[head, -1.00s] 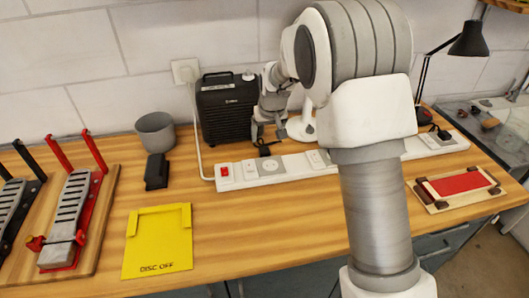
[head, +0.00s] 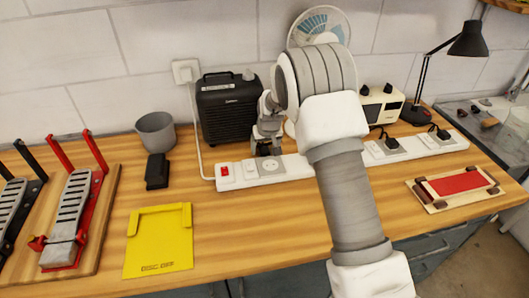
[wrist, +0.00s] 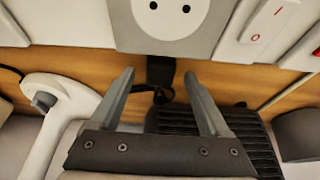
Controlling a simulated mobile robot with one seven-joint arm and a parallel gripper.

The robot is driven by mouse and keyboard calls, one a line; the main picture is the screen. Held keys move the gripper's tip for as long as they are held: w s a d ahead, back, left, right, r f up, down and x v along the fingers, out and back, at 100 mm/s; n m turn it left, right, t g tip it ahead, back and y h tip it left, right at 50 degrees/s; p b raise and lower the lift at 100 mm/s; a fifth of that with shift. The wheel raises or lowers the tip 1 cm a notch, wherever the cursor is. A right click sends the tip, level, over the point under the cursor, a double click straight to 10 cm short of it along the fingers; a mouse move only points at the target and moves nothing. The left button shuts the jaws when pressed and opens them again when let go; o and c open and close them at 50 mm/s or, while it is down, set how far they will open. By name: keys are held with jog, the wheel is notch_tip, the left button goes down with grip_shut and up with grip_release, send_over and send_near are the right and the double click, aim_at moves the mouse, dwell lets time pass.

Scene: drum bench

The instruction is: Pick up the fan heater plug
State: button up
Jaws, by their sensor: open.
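The black plug (wrist: 160,70) lies in the wrist view on the wood just behind the white power strip, with a dark cable running from it toward the black heater. My gripper (wrist: 158,76) is open, its two grey fingers on either side of the plug and apart from it. In the head view, my gripper (head: 266,148) is low behind the strip, and the plug cannot be told apart from the dark fingers there. The black heater (head: 229,112) stands against the wall, left of my gripper; its grille (wrist: 178,122) shows in the wrist view.
The power strip (head: 237,183) runs along the bench; one socket (wrist: 172,12) near my fingers is empty. A fan (head: 320,22) stands behind my arm. Two black plugs sit at the strip's right end, near a cream device (head: 380,104). A grey cup (head: 155,131) stands left.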

aim_at(265, 150)
jog(key=shift+c, duration=0.3)
grip_shut()
jog(key=shift+r, duration=0.55)
notch_tip(265, 150, up, 3)
jog(key=s+d+r, duration=0.2)
jog(key=s+r, duration=0.1)
jog(key=s, duration=0.2)
jog(key=s+d+r+b, duration=0.1)
jog(key=s+d+r, duration=0.2)
jog(key=s+r, duration=0.1)
jog(key=shift+s, duration=0.8)
jog(key=shift+a+f, duration=0.1)
jog(key=shift+w+a+f, duration=0.5)
jog(key=shift+w+a, duration=0.05)
jog(key=shift+a, duration=0.25)
jog(key=shift+w+a+f, duration=0.45)
jog(key=shift+w+a, duration=0.1)
jog(key=shift+a, duration=0.2)
